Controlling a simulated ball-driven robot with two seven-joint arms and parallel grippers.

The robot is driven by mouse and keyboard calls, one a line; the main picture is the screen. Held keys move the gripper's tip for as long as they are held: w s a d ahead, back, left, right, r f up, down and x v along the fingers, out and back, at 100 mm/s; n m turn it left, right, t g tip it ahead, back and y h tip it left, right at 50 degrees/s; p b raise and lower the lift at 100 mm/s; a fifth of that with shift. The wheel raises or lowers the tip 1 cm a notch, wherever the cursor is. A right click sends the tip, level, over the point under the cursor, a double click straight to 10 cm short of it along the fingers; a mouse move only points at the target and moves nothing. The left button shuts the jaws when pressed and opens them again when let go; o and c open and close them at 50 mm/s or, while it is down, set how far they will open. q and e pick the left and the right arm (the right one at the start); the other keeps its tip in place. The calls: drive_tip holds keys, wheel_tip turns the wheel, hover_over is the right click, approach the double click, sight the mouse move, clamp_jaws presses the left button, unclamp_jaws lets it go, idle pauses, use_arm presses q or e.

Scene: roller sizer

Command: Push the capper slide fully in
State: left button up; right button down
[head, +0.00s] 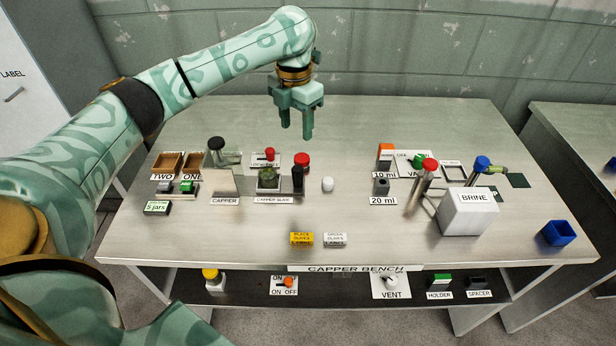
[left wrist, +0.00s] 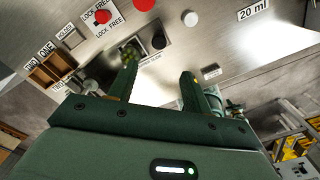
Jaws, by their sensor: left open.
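The capper slide stands behind its CAPPER SLIDE label (head: 273,200) on the bench. A dark block holding a greenish jar (head: 268,180) is there, with a black upright handle (head: 297,179) at its right. In the left wrist view the black handle (left wrist: 158,41) shows just beyond the fingertips. The metal capper plate (head: 222,182) stands to the left. How far the slide is in, I cannot tell. My left gripper (head: 296,130) is open and empty, pointing down, above and behind the slide. It also shows in the left wrist view (left wrist: 160,75). My right gripper is out of view.
Red knobs (head: 303,160) stand behind the slide, and a white knob (head: 327,184) to its right. Wooden trays (head: 168,165) are at left. A BRINE box (head: 468,212) and blue bin (head: 559,233) are at right. Yellow and white label blocks (head: 302,239) lie in front.

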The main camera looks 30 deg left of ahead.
sight(298, 168)
use_arm(q)
drive_tip(key=shift+m, duration=0.4)
wheel_tip(298, 168, down, 16)
drive_tip(key=b, duration=0.8)
drive_tip(key=shift+f, duration=0.25)
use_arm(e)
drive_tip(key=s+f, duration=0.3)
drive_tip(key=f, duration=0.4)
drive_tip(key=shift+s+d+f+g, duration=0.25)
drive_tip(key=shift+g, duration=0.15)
